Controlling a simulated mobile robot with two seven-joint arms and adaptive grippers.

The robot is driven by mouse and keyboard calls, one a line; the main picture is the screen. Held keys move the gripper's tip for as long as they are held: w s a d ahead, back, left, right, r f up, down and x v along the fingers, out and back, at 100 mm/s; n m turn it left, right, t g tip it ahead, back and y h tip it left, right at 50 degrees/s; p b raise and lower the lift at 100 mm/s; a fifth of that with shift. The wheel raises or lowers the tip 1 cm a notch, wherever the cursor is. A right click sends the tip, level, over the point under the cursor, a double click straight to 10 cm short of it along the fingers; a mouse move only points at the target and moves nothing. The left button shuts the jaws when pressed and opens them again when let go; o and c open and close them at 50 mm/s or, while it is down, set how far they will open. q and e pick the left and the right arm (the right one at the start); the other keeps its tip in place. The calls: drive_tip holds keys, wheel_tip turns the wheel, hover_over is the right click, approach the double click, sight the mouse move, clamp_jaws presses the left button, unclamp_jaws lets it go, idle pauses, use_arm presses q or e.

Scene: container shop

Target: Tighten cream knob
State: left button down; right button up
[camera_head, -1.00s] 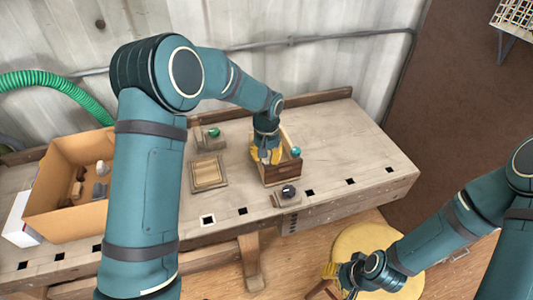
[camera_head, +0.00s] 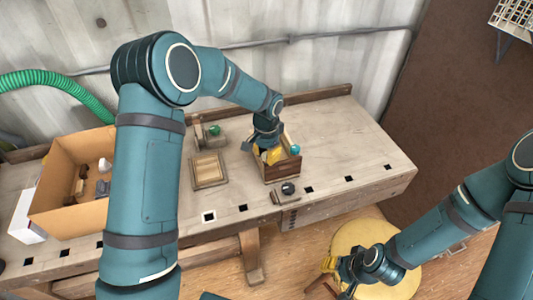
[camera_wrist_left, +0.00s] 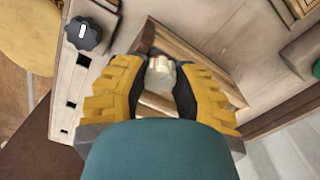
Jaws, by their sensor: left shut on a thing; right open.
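In the left wrist view, a cream knob (camera_wrist_left: 160,75) sits between the yellow fingers of my left gripper (camera_wrist_left: 158,82), which is shut on it. In the head view, my left gripper (camera_head: 266,154) points down at a small wooden box (camera_head: 283,172) on the workbench. It hides the cream knob there. My right gripper (camera_head: 330,265) is open and empty, low over a round yellow stool (camera_head: 365,238).
A teal knob (camera_head: 295,149) is at the box's right side. A dark knob (camera_head: 288,188) is in front, and a green knob (camera_head: 214,130) is behind left. A wooden frame (camera_head: 209,169) lies left. A cardboard box (camera_head: 75,210) stands further left. The bench's right side is clear.

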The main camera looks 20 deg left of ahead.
sight(266, 154)
idle(0.3)
use_arm(q)
drive_tip(key=c, duration=0.7)
unclamp_jaws()
drive_tip(key=shift+o, duration=0.2)
wheel_tip(266, 154, up, 12)
